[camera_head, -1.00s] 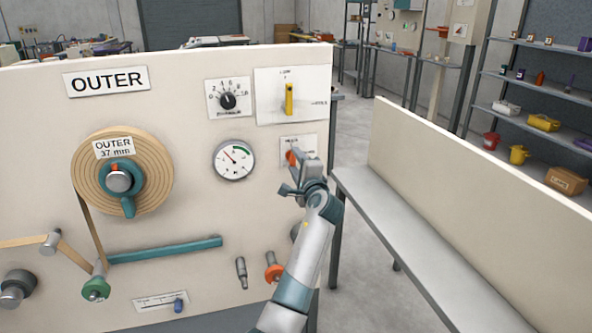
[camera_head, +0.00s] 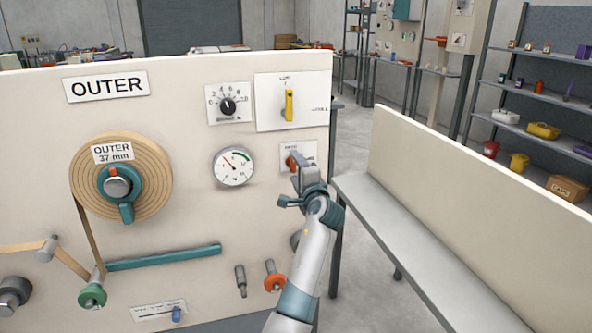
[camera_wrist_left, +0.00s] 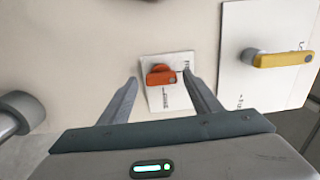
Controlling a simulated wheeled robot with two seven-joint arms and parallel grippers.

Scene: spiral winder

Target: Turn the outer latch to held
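The outer latch looks to be the small orange-red handle (camera_head: 292,162) on a white label plate (camera_head: 309,153), on the right part of the OUTER panel. In the left wrist view the orange handle (camera_wrist_left: 160,76) lies roughly crosswise on its plate, whose small lettering I cannot read clearly. My left gripper (camera_head: 300,177) is just in front of the handle and partly covers the plate. In the wrist view its two fingers (camera_wrist_left: 160,80) are spread, one on each side of the handle, with gaps and nothing between them gripped. My right gripper is not in view.
A yellow handle (camera_head: 289,104) on a larger white plate (camera_head: 262,112) sits just above. A dial knob (camera_head: 227,104) and a gauge (camera_head: 234,167) are to the left. An orange knob (camera_head: 275,283) is below. A grey bench (camera_head: 420,235) stands at the right.

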